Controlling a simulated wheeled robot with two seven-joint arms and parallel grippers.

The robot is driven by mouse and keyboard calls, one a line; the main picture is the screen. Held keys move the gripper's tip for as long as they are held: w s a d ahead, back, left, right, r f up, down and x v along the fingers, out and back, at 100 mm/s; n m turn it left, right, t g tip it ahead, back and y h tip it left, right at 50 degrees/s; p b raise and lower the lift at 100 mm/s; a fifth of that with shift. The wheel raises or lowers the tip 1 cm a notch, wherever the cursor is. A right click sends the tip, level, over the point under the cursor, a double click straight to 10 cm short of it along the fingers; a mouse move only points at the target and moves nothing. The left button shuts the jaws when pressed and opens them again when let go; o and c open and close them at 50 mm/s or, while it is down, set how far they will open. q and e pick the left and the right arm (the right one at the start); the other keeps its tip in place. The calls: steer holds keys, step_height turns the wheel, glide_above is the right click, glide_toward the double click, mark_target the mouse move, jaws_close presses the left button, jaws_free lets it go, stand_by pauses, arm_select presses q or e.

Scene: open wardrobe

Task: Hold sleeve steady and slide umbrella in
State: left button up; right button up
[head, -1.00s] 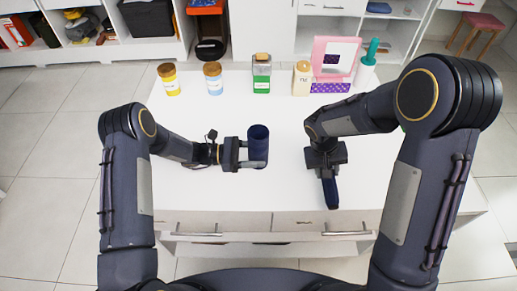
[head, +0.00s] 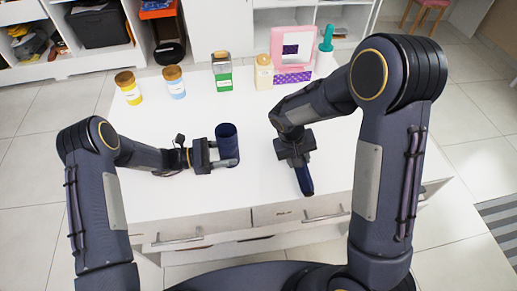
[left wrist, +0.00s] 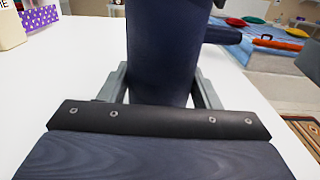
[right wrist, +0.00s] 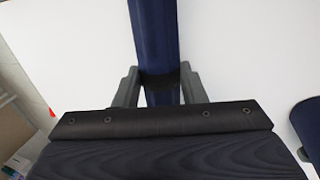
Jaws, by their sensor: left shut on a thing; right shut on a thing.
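The sleeve (head: 227,134) is a dark blue open-topped cylinder, upright at the middle of the white table. My left gripper (head: 228,160) is shut around it from the left. The sleeve fills the middle of the left wrist view (left wrist: 160,50). My right gripper (head: 299,163) is shut on the umbrella (head: 305,181), a slim dark blue rod, right of the sleeve and apart from it. The umbrella's lower end tilts toward me in the head view, and its shaft passes between the fingers in the right wrist view (right wrist: 153,35). Its upper part is hidden by my gripper.
A yellow jar (head: 130,92), a blue-labelled jar (head: 175,86), a green-labelled jar (head: 222,77), a beige bottle (head: 264,74), a pink-framed mirror (head: 292,45) and a purple box (head: 292,77) line the table's back. The table (head: 170,205) is clear around the grippers.

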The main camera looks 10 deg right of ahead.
steer(key=w+a+n+t, duration=0.1)
steer(key=w+a+r+t, duration=0.1)
steer(key=w+a, duration=0.1)
steer(key=w+a+n+t, duration=0.1)
steer(key=w+a+t, duration=0.1)
steer(key=shift+w+r+n+y, duration=0.1)
steer(key=shift+r+n+y, duration=0.2)
steer(key=shift+r+y, duration=0.1)
steer(key=w+a+r+n+t+y, duration=0.3)
steer(key=w+a+r+t+y, duration=0.1)
steer(key=a+r+t+y, duration=0.15)
step_height(320, 180, up, 15)
steer(key=n+t+y, duration=0.3)
steer(key=y, duration=0.7)
glide_above(231, 129)
steer(key=s, duration=0.4)
steer(key=shift+w+f+h, duration=0.1)
steer(key=shift+h, duration=0.15)
steer(key=shift+f, duration=0.1)
steer(key=shift+f, duration=5.65)
